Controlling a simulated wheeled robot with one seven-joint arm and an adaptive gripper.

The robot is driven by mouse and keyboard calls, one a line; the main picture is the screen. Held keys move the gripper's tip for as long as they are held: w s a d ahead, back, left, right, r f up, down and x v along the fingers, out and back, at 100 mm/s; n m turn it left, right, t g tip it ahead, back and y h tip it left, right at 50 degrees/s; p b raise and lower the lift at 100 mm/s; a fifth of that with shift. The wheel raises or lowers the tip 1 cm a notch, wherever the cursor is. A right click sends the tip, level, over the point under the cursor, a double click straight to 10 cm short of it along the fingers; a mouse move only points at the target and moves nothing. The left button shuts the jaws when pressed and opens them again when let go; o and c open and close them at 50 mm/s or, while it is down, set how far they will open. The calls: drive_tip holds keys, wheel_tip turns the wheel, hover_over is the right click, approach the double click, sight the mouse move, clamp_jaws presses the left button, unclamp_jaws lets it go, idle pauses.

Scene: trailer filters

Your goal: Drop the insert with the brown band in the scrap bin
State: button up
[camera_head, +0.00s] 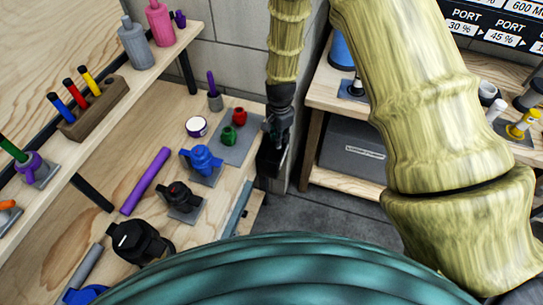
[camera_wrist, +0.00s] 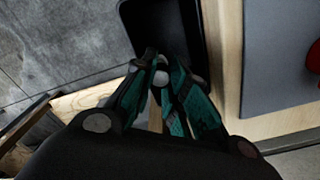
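My gripper (camera_head: 277,127) points down over a black open bin (camera_head: 268,163) at the end of the workbench. In the wrist view my gripper (camera_wrist: 162,65) has its two teal-padded fingers drawn close together at the tips, above the dark inside of the bin (camera_wrist: 205,45). A small pale round spot shows between the fingers. I cannot tell whether it is a held piece or part of the gripper. No insert with a brown band can be made out. A red insert (camera_head: 239,116) and a green insert (camera_head: 228,135) stand on a grey mat (camera_head: 243,146).
A white round tub (camera_head: 196,127), a blue fixture (camera_head: 202,160), a black fixture (camera_head: 181,197) and a purple rod (camera_head: 146,181) are on the bench. A raised shelf with markers (camera_head: 92,84) runs along the left. A second bench with a grey box (camera_head: 352,150) stands right of the bin.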

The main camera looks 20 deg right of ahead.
drive_tip(key=o, duration=0.5)
drive_tip(key=shift+r, duration=0.1)
wheel_tip(320, 180, up, 12)
drive_tip(key=shift+f, duration=0.1)
idle(0.4)
idle(0.4)
drive_tip(key=s+d+f+n, duration=0.2)
drive_tip(key=s+f+n, duration=0.2)
drive_tip(key=s+f, duration=0.65)
drive_tip(key=s+f+n, duration=0.3)
drive_tip(key=s+f, duration=0.2)
drive_tip(key=s, duration=0.3)
drive_tip(key=s+d+f+n, duration=0.1)
drive_tip(key=s+f+n, duration=0.2)
drive_tip(key=s, duration=0.6)
drive_tip(key=s+f+n, duration=0.3)
drive_tip(key=s+f, duration=0.3)
drive_tip(key=s, duration=0.3)
drive_tip(key=shift+d+f, duration=0.25)
drive_tip(key=shift+f, duration=0.05)
